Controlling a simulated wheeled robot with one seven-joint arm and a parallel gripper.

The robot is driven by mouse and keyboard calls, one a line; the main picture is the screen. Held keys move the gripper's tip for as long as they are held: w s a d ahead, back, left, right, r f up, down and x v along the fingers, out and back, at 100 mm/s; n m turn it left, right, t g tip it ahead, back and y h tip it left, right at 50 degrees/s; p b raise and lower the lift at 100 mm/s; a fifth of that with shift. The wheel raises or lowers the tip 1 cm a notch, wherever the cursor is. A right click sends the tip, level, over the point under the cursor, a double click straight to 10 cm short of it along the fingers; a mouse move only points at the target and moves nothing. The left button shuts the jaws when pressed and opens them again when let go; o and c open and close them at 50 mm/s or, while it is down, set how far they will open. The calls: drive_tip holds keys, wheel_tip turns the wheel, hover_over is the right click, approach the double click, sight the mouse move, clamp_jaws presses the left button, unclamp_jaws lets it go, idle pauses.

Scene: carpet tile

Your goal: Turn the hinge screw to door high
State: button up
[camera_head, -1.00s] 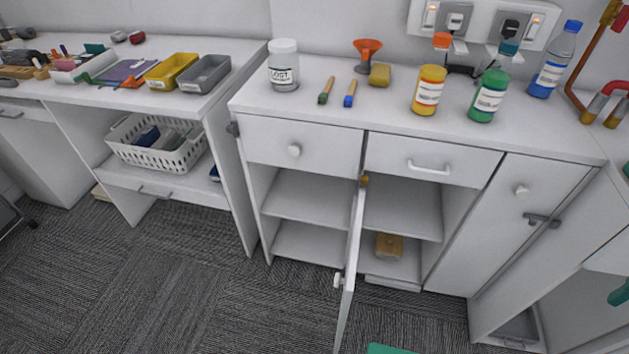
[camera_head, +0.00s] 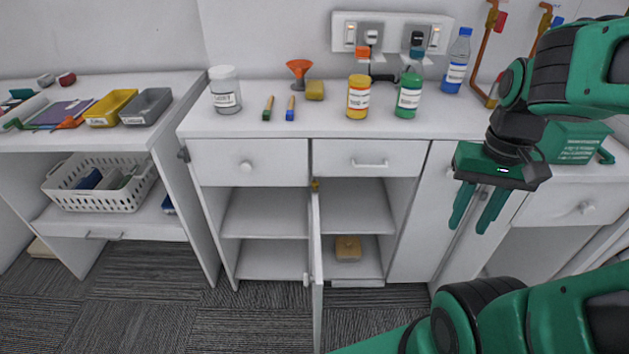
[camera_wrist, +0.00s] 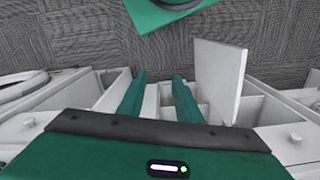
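The cabinet door (camera_head: 317,265) stands open, seen nearly edge-on in the head view. A small brass-coloured hinge screw (camera_head: 315,185) shows at its top, just under the drawers. The open door also shows as a white panel in the wrist view (camera_wrist: 220,75). My gripper (camera_head: 474,222) is to the right of the door, in front of the right-hand part of the cabinet. Its two green fingers are apart with nothing between them, pointing down; they also show in the wrist view (camera_wrist: 158,90). The hinge screw cannot be made out in the wrist view.
The countertop (camera_head: 200,120) holds a white jar (camera_head: 225,90), an orange bottle (camera_head: 358,97), a green bottle (camera_head: 408,94) and a blue bottle (camera_head: 457,62). A wooden box (camera_head: 347,249) sits on the lower shelf. Carpet is free in front of the left desk.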

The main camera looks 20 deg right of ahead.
drive_tip(key=shift+o, duration=0.9)
drive_tip(key=shift+s+r, duration=0.15)
drive_tip(key=shift+s, duration=0.1)
drive_tip(key=n+t, duration=0.5)
drive_tip(key=n, duration=0.2)
hover_over(316, 183)
drive_tip(key=s, duration=0.5)
wheel_tip(316, 183, down, 9)
drive_tip(key=x, duration=1)
drive_tip(key=shift+d+f, duration=0.1)
drive_tip(key=shift+f, duration=0.15)
drive_tip(key=shift+c, duration=0.3)
